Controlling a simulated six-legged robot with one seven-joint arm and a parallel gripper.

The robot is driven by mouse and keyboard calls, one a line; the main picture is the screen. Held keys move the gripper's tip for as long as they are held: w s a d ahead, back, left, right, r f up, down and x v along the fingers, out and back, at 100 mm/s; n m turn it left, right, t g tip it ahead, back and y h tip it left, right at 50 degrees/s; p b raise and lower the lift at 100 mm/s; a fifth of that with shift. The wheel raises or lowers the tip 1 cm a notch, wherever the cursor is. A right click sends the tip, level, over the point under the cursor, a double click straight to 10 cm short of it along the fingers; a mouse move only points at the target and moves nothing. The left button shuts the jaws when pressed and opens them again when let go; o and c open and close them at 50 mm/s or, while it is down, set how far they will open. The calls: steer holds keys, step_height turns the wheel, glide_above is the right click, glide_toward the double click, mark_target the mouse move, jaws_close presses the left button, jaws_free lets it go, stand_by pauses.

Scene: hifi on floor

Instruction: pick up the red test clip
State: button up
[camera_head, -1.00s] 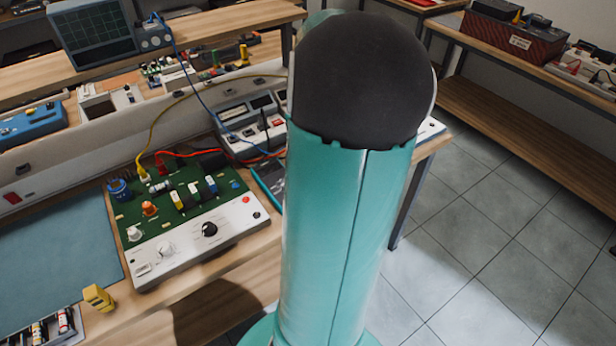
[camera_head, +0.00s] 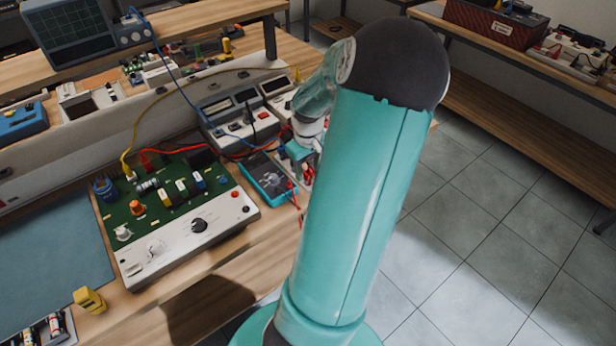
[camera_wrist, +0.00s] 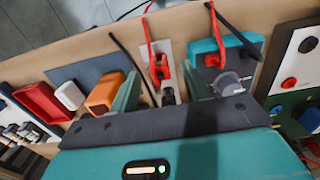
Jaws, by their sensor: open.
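The red test clip (camera_wrist: 158,68) shows in the wrist view on a pale patch of the bench, with a red lead running up from it. My gripper (camera_wrist: 163,84) is open, its two teal fingers on either side of the clip in the picture. How far the fingertips are above the clip is hard to tell. In the head view my gripper (camera_head: 299,152) is low over the bench's right end, partly hidden by my arm. Red bits (camera_head: 307,174) show just under it, too small to make out clearly.
A teal multimeter (camera_head: 268,178) lies close by on the left in the head view, with leads across it. Left of it is a green circuit board unit (camera_head: 190,230). The wrist view also shows an orange block (camera_wrist: 104,94) and a red tray (camera_wrist: 42,102).

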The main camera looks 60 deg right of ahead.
step_height(320, 180, down, 2)
steer(key=shift+f, duration=0.25)
steer(key=c, duration=0.9)
steer(key=shift+r, duration=0.2)
